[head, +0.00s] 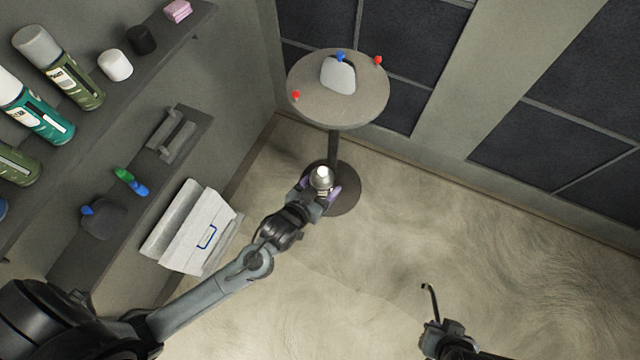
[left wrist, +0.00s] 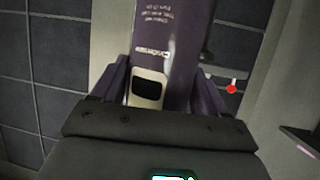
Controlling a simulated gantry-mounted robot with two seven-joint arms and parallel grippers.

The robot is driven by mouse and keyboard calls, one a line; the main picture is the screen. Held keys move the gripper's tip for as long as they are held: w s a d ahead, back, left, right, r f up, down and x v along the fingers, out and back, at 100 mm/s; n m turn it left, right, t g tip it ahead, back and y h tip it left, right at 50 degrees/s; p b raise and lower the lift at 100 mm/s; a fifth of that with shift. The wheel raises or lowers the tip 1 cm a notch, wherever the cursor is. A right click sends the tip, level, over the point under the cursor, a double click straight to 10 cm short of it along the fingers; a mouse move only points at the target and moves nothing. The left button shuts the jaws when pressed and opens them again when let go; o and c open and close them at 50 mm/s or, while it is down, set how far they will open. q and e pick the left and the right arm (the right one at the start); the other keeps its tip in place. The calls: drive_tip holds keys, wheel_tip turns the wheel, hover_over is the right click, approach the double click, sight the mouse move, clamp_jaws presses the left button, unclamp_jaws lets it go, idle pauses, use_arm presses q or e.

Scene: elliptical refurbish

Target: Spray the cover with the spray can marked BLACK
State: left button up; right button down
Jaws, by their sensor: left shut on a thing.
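The cover, a light grey rounded plate (head: 338,76), lies on a small round pedestal table (head: 305,108) at the top middle of the head view. My left gripper (head: 324,190) is shut on a spray can (head: 321,174), seen nearly from above, in front of the table and apart from the cover. In the left wrist view the dark purple can (left wrist: 170,35) stands between the fingers; its small text does not let me read BLACK. My right gripper (head: 440,330) is at the bottom right, low in the view; its jaws are unclear.
Red knobs (head: 378,60) and a blue one (head: 340,57) stand on the table around the cover. Wall shelves (head: 75,130) at left hold several spray cans (head: 35,110) and small items. The floor at right is clear.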

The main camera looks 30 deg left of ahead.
use_arm(q)
drive_tip(key=f+b, duration=0.2)
drive_tip(key=shift+w+f, duration=0.3)
drive_tip(key=shift+f, duration=0.05)
drive_tip(key=shift+w+a+f+b, duration=0.2)
drive_tip(key=shift+w+b, duration=0.1)
drive_tip(key=shift+b, duration=0.1)
drive_tip(key=shift+w+a+r+b, duration=0.1)
drive_tip(key=shift+w+a+b, duration=0.25)
drive_tip(key=shift+w, duration=0.45)
drive_tip(key=shift+w+a+b, duration=0.3)
drive_tip(key=shift+w+b, duration=0.2)
drive_tip(key=shift+w, duration=0.25)
drive_tip(key=shift+w+a+r+b, duration=0.1)
drive_tip(key=shift+w+a+b, duration=0.25)
drive_tip(key=shift+w, duration=0.45)
